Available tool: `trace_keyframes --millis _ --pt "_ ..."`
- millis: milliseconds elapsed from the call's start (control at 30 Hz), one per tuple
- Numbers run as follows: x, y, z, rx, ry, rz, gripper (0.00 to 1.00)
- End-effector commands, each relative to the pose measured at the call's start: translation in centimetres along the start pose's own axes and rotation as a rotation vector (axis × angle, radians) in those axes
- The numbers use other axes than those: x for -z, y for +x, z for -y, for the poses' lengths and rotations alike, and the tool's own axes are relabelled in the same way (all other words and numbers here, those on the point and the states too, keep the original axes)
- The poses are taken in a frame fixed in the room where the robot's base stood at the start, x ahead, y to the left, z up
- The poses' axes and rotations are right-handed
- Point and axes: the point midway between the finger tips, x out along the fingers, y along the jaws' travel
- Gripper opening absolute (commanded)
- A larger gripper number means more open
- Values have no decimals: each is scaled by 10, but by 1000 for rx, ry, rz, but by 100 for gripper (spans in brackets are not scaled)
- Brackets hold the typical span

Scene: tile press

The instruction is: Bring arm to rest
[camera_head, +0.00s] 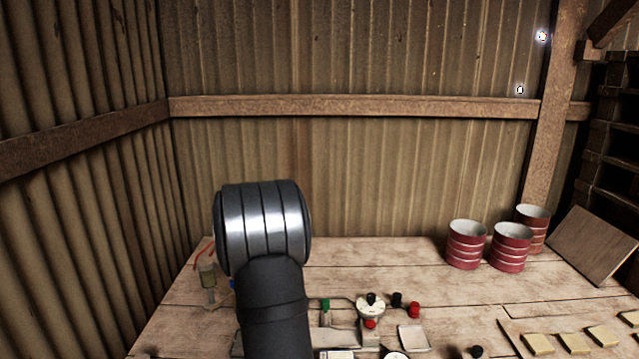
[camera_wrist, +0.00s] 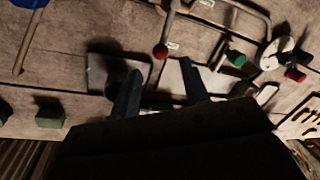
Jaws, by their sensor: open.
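My gripper (camera_wrist: 161,68) shows in the wrist view with its two dark fingers spread apart, open and with nothing held between them. It hangs over the workbench, above a pale flat plate (camera_wrist: 172,76) and a grey plate (camera_wrist: 98,72); I cannot tell its exact height. In the head view my arm rises at the lower middle and hides part of the bench behind it; the gripper itself is hidden there. The bench (camera_head: 380,258) is worn wood.
A white round fitting (camera_head: 370,308) with coloured knobs stands right of my arm. Red cans (camera_head: 466,246) stand at the back right near a leaning board (camera_head: 592,246). Yellow tiles (camera_head: 538,343) lie at front right. The back middle of the bench is clear.

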Motion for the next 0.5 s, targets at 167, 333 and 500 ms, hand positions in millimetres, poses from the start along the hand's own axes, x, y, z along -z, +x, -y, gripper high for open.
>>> trace_keyframes --millis 167,333,500 --pt "1 31 0 -1 0 -4 42" --pt "0 47 0 0 0 -2 42" --pt "0 53 0 0 0 -1 42"
